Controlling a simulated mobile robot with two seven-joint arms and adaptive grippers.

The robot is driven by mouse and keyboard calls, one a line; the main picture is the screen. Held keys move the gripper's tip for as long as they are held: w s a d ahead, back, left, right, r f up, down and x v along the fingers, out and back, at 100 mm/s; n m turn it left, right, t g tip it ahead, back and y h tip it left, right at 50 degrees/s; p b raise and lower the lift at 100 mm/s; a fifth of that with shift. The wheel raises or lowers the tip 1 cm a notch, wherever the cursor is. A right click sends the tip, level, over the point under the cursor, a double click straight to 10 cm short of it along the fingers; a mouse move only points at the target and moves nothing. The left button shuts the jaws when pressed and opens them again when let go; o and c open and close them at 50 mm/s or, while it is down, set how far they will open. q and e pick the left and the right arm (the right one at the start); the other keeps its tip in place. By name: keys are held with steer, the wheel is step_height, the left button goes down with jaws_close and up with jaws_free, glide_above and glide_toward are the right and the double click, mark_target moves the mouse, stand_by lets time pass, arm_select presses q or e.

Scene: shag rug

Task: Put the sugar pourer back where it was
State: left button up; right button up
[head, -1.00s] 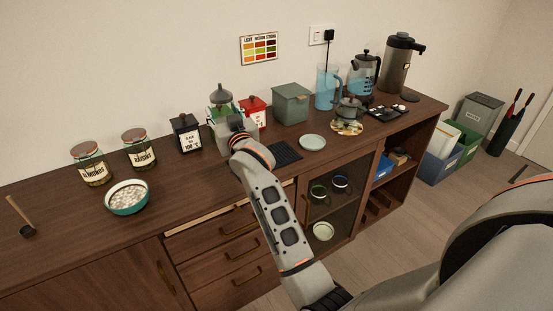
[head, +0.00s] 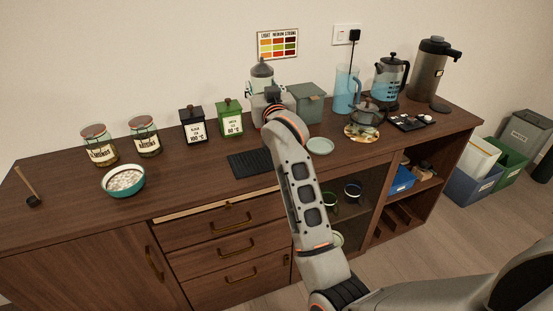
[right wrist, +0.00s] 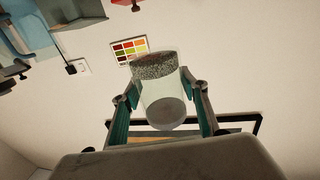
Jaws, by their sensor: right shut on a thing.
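The sugar pourer (head: 262,71), with a grey cone-like top, is held up by my right gripper (head: 270,94) above the back of the counter. In the right wrist view the pourer (right wrist: 163,95) shows as a clear jar with speckled white contents, between the two fingers of the gripper (right wrist: 163,103). The fingers are shut on its sides. My gripper and wrist hide its lower part in the head view. My left gripper is not in view.
A green tin (head: 230,119) and a black tin (head: 193,125) stand left of my gripper. A grey-green box (head: 308,104) is close on its right. A black mat (head: 250,163) and a pale saucer (head: 320,146) lie in front.

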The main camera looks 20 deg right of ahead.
steer(key=shift+d, duration=0.25)
step_height(320, 180, down, 20)
steer(key=b, duration=0.4)
steer(key=shift+r, duration=0.2)
steer(key=shift+f, duration=0.15)
